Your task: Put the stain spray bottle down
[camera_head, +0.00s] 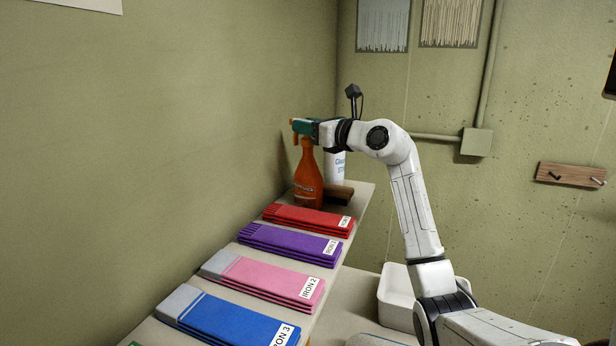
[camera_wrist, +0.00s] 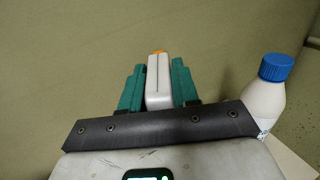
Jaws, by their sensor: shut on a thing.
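The stain spray bottle (camera_head: 308,180) is orange with an orange and pale spray head, and it appears upright at the far end of the shelf (camera_head: 357,203). My gripper (camera_head: 305,127) has green fingers and is shut on the bottle's spray head. In the wrist view, the pale spray head with its orange tip (camera_wrist: 158,80) sits between the two green fingers (camera_wrist: 157,88). Whether the bottle's base touches the shelf is hard to tell, as the folded red cloth is in front of it.
A white bottle (camera_head: 335,167) with a blue cap (camera_wrist: 276,67) stands just right of the spray bottle. A dark brown block (camera_head: 339,194) lies by it. Folded red (camera_head: 308,219), purple (camera_head: 289,244), pink (camera_head: 262,280) and blue cloths (camera_head: 226,318) line the shelf. A white bin (camera_head: 397,297) is below.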

